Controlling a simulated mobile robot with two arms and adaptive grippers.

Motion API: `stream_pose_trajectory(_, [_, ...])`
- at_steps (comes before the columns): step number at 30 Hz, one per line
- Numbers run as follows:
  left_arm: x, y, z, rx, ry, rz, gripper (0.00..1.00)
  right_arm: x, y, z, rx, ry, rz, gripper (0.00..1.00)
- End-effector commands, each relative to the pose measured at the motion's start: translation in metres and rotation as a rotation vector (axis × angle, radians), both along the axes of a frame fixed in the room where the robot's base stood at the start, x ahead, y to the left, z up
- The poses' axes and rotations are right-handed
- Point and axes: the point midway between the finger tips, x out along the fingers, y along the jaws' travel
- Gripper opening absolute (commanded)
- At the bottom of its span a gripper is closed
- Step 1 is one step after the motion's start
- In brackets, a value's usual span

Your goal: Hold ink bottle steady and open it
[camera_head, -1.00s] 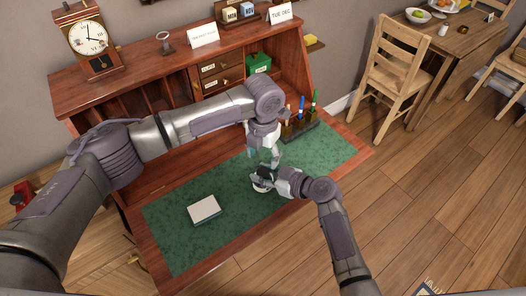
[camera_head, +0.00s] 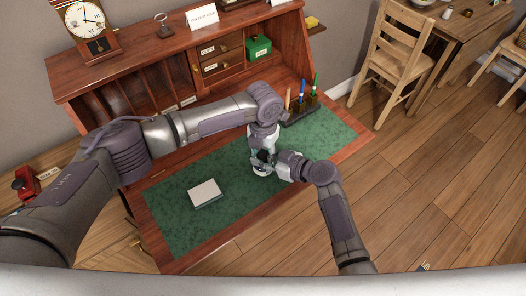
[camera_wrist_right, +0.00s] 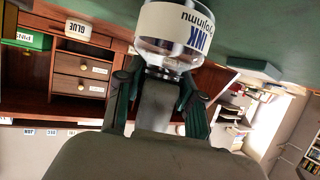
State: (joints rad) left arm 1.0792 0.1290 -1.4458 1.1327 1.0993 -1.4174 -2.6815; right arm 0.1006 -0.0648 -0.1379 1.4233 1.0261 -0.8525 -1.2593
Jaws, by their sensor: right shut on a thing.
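The ink bottle (camera_head: 261,172) stands over the green mat, partly hidden by my grippers. In the right wrist view the bottle (camera_wrist_right: 176,30) appears upside down, with clear glass and a white label reading INK. My right gripper (camera_head: 274,164) comes from the right and is shut on the bottle; its dark fingers (camera_wrist_right: 160,80) flank the lower picture end of it. My left gripper (camera_head: 262,153) points down directly above the bottle, at its top. Its fingertips and the cap are hidden, so I cannot tell whether it is open or touching.
The green mat (camera_head: 175,225) covers the desk surface. A pale box (camera_head: 205,192) lies on it to the left of the bottle. A pen holder (camera_head: 300,112) with several pens stands behind, to the right. A green box (camera_head: 258,47) sits in the bookcase shelves.

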Motion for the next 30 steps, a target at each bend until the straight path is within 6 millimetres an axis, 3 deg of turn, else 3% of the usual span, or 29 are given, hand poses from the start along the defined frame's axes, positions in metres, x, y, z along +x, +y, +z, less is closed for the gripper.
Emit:
stream_pose_trajectory(1, [0.0, 0.0, 0.0, 0.0, 0.0, 0.0, 0.27, -0.002, -0.001, -0.004, -0.005, 0.007, 0.003, 0.0])
stream_pose_trajectory(6, [0.0, 0.0, 0.0, 0.001, -0.001, 0.0, 0.0, -0.002, 0.0, -0.004, -0.005, 0.007, 0.003, 0.0])
stream_pose_trajectory(7, [0.0, 0.0, 0.0, 0.001, -0.001, 0.0, 0.46, -0.002, 0.0, -0.004, -0.005, 0.007, 0.003, 0.0])
stream_pose_trajectory(11, [0.0, 0.0, 0.0, 0.001, -0.001, 0.0, 0.66, -0.002, -0.001, -0.004, -0.005, 0.007, 0.003, 0.0])
stream_pose_trajectory(22, [0.0, 0.0, 0.004, -0.001, -0.001, 0.0, 0.66, -0.002, 0.0, -0.004, -0.005, 0.008, 0.003, 0.0])
stream_pose_trajectory(30, [0.001, 0.0, 0.037, -0.002, -0.003, 0.0, 0.66, -0.002, -0.001, -0.005, -0.005, 0.009, 0.003, 0.0])
